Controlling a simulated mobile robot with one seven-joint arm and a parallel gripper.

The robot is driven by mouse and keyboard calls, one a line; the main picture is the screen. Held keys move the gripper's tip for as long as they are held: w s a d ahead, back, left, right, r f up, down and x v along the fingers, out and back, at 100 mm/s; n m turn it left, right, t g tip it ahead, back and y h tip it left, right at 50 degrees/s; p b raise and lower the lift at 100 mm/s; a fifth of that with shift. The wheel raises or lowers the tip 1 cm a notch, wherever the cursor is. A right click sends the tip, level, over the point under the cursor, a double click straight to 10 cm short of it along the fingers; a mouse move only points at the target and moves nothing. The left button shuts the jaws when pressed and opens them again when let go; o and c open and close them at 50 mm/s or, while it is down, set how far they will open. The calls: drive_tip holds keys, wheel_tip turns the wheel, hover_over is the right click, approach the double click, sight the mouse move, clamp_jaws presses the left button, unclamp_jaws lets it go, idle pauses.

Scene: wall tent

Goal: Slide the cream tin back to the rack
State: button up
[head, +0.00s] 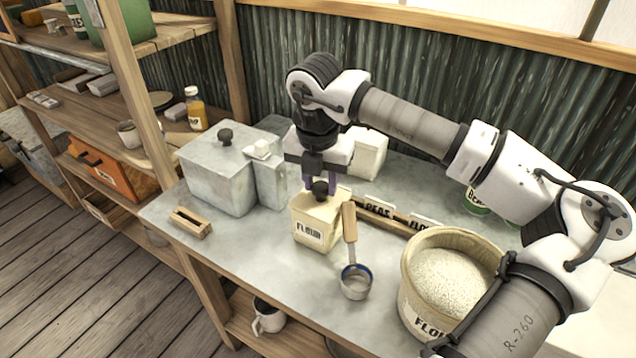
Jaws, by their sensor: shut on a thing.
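The cream tin (314,232), labelled FLOUR and with a black knob on its lid, stands upright on the grey tabletop. My gripper (320,186) points down from above and is shut on the tin's dark knob. The fingers partly hide the knob. The rack (394,228) is a low wooden strip behind and to the right of the tin, with upright labels, one reading PEAS. The arm and the tin hide part of the rack's left end. A pale tin (366,152) stands behind my gripper.
A scoop (354,280) with a wooden handle lies right beside the cream tin. A large flour tub (450,280) stands at the right. Grey metal boxes (215,180) and a small wooden block (190,222) are at the left. Bare tabletop lies front left of the tin.

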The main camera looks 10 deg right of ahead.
drive_tip(key=shift+w+d, duration=0.55)
drive_tip(key=shift+w, duration=0.2)
drive_tip(key=o, duration=1.1)
drive_tip(key=shift+c, duration=0.2)
drive_tip(key=shift+r, duration=0.1)
